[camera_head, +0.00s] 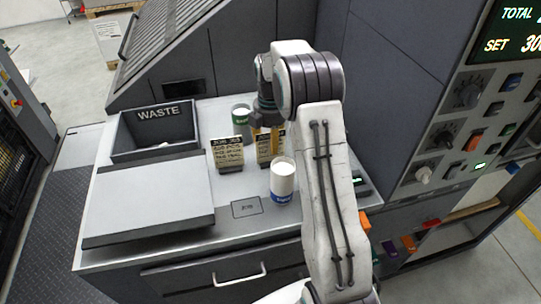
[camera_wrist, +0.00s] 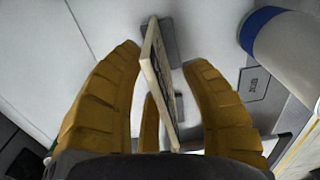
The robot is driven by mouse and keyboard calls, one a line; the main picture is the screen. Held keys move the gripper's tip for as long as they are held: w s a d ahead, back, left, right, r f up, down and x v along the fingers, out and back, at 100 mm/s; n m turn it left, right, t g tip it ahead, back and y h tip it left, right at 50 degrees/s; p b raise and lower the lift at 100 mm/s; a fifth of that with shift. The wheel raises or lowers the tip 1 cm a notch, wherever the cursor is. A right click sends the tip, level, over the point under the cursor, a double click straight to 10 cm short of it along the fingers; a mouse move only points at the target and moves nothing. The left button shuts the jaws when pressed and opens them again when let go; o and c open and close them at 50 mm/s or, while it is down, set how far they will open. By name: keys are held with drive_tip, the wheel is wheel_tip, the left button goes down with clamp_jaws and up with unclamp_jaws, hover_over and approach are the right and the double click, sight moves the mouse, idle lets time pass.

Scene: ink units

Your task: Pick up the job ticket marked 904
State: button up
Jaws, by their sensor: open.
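Two upright cream job tickets with dark writing stand on the grey counter in the head view. The left ticket (camera_head: 229,155) is unobstructed, but I cannot read its number surely. The right ticket (camera_head: 263,150) is partly hidden by my gripper (camera_head: 272,146), and its number is not readable. In the wrist view my yellow-fingered gripper (camera_wrist: 163,60) is open, with one ticket (camera_wrist: 155,65) between its fingers, seen nearly edge-on and tilted in the picture. A gap shows on the right; contact on the left finger cannot be told.
A white cup with a blue band (camera_head: 282,180) stands just in front of the right ticket; it also shows in the wrist view (camera_wrist: 285,45). A green-banded can (camera_head: 241,115) stands behind. The WASTE bin (camera_head: 125,150) is at left. An outlined JOB mark (camera_head: 246,208) lies bare.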

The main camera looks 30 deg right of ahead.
drive_tip(key=shift+f, duration=0.25)
idle(0.4)
clamp_jaws()
idle(0.4)
